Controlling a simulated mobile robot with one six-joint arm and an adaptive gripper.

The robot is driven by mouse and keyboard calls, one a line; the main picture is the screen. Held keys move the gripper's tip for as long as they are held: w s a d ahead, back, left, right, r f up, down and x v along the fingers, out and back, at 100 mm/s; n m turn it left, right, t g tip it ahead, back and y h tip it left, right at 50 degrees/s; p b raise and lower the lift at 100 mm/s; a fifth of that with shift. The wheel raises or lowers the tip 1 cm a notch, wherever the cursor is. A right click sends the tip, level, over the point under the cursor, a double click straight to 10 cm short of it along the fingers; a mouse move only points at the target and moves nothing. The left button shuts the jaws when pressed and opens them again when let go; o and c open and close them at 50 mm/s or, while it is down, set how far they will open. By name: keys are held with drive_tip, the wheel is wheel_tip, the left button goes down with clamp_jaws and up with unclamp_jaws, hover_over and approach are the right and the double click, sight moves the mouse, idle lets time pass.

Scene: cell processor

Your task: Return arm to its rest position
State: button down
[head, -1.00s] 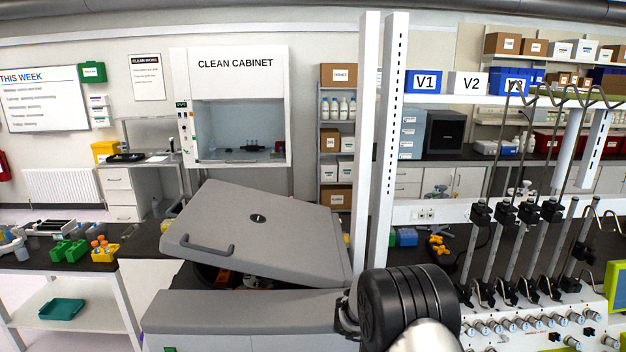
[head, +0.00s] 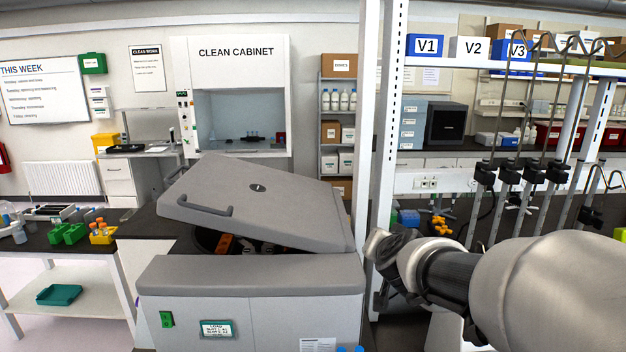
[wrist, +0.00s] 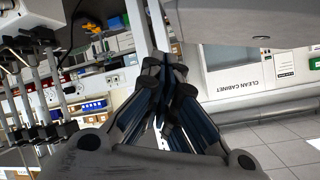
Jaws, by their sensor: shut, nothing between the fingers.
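My gripper (wrist: 167,68) shows in the middle of the wrist view. Its dark fingers are together and hold nothing. In the head view my arm (head: 540,290) reaches in from the lower right, its wrist end just right of the grey centrifuge (head: 250,285). The fingers are not clear there. The centrifuge's grey lid (head: 285,205) is tilted partly open, with a dark bowl and orange parts under it.
A white upright post (head: 371,130) stands close behind my wrist. A rack of metal rods with black clamps (head: 508,172) is at the right, partly behind my arm. A side table (head: 65,255) with coloured tube racks is at the left. Open floor shows in the wrist view.

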drive_tip(key=s+a+f+n+g+y+b, duration=0.15)
drive_tip(key=s+f, duration=0.25)
drive_tip(key=s, duration=0.5)
drive_tip(key=s+a+f+n+g+y+b, duration=0.1)
drive_tip(key=s+a+f+n+g+b, duration=0.2)
drive_tip(key=s, duration=0.6)
drive_tip(key=s+d+f+g+h+b, duration=0.1)
drive_tip(key=s+d+f+g, duration=0.1)
drive_tip(key=s+f, duration=0.3)
drive_tip(key=s+d+f+n+g+h+b, duration=0.1)
drive_tip(key=s+f, duration=0.4)
drive_tip(key=s, duration=0.7)
drive_tip(key=shift+d+f+g+b, duration=0.35)
drive_tip(key=shift+d+b, duration=0.3)
drive_tip(key=shift+d, duration=0.4)
